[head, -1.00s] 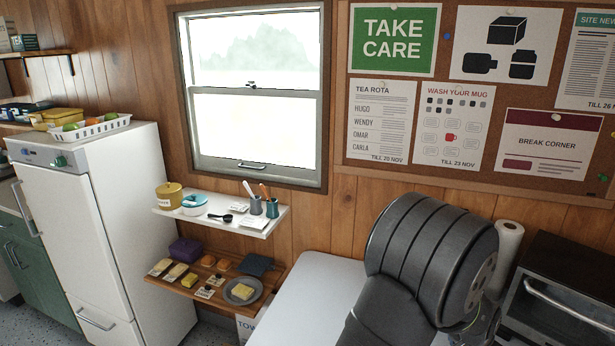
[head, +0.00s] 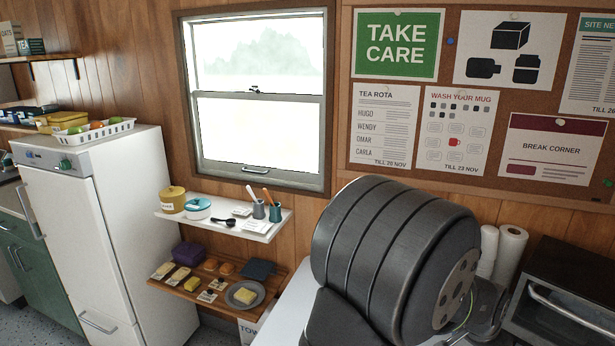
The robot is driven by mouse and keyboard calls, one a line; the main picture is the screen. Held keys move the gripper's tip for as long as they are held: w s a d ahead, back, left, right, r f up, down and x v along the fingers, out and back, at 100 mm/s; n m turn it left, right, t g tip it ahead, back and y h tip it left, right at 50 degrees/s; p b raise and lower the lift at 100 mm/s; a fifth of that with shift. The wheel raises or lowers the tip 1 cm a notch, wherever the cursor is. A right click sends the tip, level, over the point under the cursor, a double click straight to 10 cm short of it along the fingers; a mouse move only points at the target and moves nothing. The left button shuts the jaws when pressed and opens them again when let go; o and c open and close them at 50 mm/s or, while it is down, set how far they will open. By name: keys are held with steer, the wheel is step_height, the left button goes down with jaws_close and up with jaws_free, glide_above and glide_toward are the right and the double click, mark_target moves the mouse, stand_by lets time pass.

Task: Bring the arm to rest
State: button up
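My arm's dark grey, ribbed link fills the lower right middle of the head view, above a white table top (head: 282,312). It hides much of that table. My gripper's fingers do not show in this view, so I cannot see whether it holds anything.
A white shelf (head: 262,238) with pots and utensils and a wooden shelf (head: 180,291) with food and a plate (head: 244,295) hang left of my arm. A white fridge (head: 95,220) stands at left. Paper rolls (head: 509,254) and a dark oven (head: 565,300) stand close at right.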

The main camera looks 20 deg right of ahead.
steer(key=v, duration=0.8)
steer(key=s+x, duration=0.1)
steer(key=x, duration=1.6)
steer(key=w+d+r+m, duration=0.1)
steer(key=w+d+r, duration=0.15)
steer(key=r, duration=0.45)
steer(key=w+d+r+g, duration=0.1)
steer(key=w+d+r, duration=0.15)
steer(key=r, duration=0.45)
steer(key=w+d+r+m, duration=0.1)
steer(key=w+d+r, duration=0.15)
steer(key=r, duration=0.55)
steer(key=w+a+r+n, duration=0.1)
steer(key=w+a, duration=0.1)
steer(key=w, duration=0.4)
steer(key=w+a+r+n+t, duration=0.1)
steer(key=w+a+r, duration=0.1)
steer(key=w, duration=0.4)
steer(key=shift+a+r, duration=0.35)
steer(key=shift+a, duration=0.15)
